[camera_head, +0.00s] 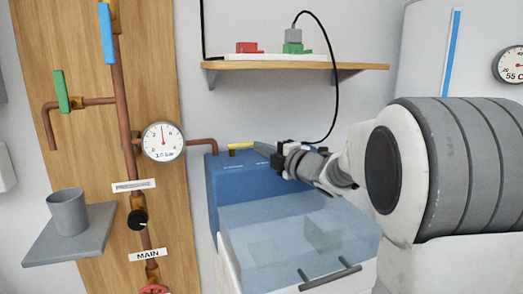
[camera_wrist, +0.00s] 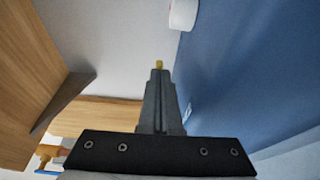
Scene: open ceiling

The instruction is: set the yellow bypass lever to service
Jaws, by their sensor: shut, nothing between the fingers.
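The yellow bypass lever (camera_head: 240,147) lies roughly level above the back left of the blue unit's top (camera_head: 228,172), by the end of a copper pipe. My gripper (camera_head: 257,147) is shut and empty, reaching in from the right, with its fingertips at the lever's right end. Whether they touch it I cannot tell. In the wrist view the shut fingers (camera_wrist: 158,73) point up the picture, and a small yellow bit (camera_wrist: 159,64) shows just past their tips; the rest of the lever is hidden. Small labels on the unit's top are too small to read.
A wooden shelf (camera_head: 370,66) with red and green connectors and a hanging black cable is above my arm. A pressure gauge (camera_head: 162,142) and copper pipes stand left of the unit. A clear lid (camera_head: 300,235) covers the unit's front. A grey cup (camera_head: 68,212) sits on a ledge at left.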

